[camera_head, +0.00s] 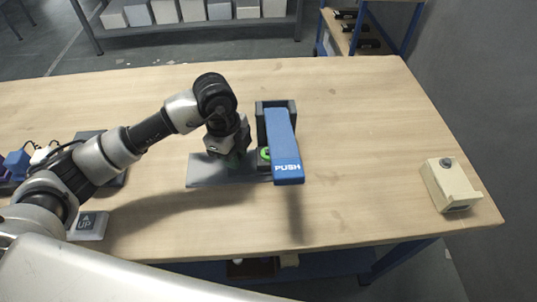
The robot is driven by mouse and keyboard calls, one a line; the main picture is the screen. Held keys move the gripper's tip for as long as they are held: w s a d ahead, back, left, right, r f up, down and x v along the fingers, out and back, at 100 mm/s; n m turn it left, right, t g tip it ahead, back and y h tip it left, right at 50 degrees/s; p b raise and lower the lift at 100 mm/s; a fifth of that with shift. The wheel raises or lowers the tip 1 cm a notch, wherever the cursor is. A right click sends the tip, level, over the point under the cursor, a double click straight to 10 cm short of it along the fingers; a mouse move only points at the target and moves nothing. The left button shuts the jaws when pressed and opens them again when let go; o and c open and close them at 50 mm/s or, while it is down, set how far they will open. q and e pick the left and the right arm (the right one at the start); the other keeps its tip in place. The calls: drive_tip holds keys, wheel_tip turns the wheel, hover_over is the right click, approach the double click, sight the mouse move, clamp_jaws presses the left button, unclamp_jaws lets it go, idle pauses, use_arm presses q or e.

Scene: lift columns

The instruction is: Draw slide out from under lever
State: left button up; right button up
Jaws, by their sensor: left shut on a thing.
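A blue lever (283,140) marked PUSH lies over a dark grey bracket (290,106) near the middle of the table. A grey flat plate (203,173) lies on the table to the left of the lever. A small part with green (264,154) shows at the lever's left edge, and the lever hides what is beneath it. My left gripper (232,160) points down over the plate, just left of the lever. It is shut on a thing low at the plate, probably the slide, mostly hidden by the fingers. My right gripper is not in view.
A beige box with a round grey button (452,184) stands at the table's right. A grey UP block (89,226) and dark items lie at the left under my arm. The wooden table (360,150) is clear between the lever and the beige box.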

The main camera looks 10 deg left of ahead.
sight(205, 168)
use_arm(q)
drive_tip(key=shift+s+a, duration=0.4)
drive_tip(key=shift+a, duration=0.9)
drive_tip(key=shift+s+a, duration=0.35)
drive_tip(key=shift+a, duration=0.95)
drive_tip(key=shift+s+a, duration=0.4)
drive_tip(key=shift+a, duration=0.9)
drive_tip(key=o, duration=0.7)
drive_tip(key=shift+o, duration=0.2)
wheel_tip(205, 168, up, 6)
drive_tip(key=p, duration=0.4)
drive_tip(key=shift+p, duration=0.4)
